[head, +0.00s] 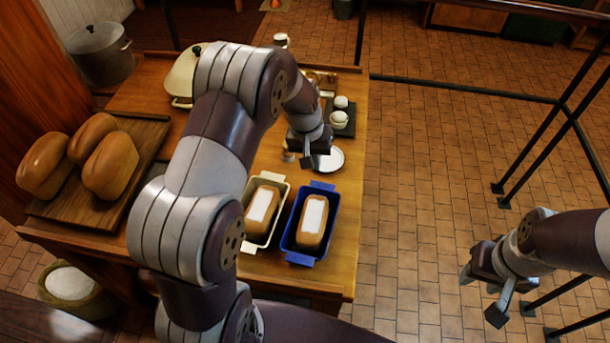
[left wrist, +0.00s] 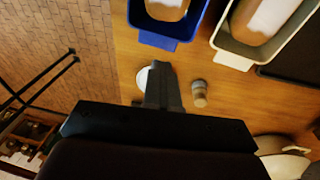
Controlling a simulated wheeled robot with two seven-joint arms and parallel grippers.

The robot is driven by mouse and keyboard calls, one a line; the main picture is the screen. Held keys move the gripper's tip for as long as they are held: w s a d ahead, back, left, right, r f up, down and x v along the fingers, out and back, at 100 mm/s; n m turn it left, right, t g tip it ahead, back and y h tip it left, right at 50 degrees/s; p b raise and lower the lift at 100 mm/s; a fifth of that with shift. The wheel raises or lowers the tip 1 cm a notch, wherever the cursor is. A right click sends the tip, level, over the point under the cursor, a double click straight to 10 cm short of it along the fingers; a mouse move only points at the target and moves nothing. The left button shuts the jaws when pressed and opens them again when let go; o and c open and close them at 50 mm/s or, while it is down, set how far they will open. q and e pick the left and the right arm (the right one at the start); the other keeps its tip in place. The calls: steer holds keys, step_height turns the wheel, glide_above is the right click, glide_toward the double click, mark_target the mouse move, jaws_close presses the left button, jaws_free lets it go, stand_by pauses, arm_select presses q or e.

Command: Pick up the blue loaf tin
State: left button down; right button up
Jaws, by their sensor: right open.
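The blue loaf tin (head: 288,236) stands on the wooden table near its right front edge, with a tab at each end. A brown loaf with a white top (head: 312,220) sits in it. My right gripper (head: 481,294) is open and empty, over the floor right of the table.
A cream loaf tin (head: 250,243) with a loaf stands close left of the blue one. A white saucer (head: 329,160) and a small shaker (left wrist: 199,93) lie beyond. A board (head: 62,208) with 3 loaves is at left. My left arm hides part of the table.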

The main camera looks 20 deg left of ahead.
mark_target(292, 215)
arm_select(q)
steer(key=shift+w+d+r, duration=0.1)
steer(key=shift+w+r, duration=0.05)
steer(key=shift+w, duration=0.15)
steer(key=shift+c, duration=1.9)
jaws_free()
steer(key=shift+r, duration=0.15)
